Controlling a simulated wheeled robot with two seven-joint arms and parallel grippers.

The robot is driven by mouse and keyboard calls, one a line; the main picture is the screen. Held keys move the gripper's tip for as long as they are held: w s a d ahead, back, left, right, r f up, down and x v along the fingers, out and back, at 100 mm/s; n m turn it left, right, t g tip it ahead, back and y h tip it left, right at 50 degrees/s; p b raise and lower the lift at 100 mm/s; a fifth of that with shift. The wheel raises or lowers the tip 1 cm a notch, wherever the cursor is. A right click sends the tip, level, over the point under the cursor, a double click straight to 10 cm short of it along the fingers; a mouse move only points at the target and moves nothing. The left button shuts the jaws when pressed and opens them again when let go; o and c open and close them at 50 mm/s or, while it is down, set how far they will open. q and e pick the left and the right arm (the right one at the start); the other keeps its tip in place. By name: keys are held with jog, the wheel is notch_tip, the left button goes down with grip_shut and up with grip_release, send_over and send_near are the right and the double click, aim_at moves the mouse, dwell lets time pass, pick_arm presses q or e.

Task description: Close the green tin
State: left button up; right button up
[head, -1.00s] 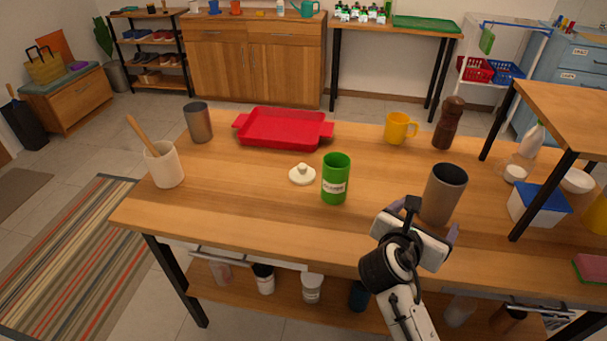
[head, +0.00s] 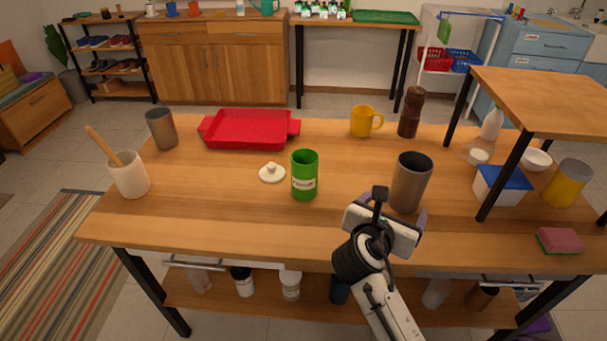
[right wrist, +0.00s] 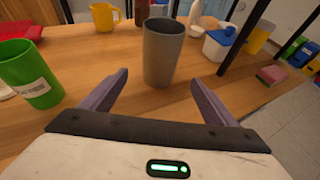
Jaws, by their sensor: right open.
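The green tin (head: 304,177) stands upright on the wooden table with its top open and a white label on its side. It also shows at the left of the right wrist view (right wrist: 32,75). A round cream lid with a knob (head: 271,173) lies on the table just left of the tin. My right gripper (right wrist: 158,78) is open and empty, to the right of the tin, at the table's front. Its fingers point toward a tall grey-brown cup (head: 410,183); I cannot tell whether they reach around it. My left gripper is out of view.
A red tray (head: 250,143), yellow mug (head: 364,121) and pepper mill (head: 411,112) stand behind. A metal cup (head: 161,129) and a holder with a wooden spoon (head: 129,176) stand left. A raised shelf (head: 550,95) is at right. The table in front of the tin is clear.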

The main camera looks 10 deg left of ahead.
dwell(0.3)
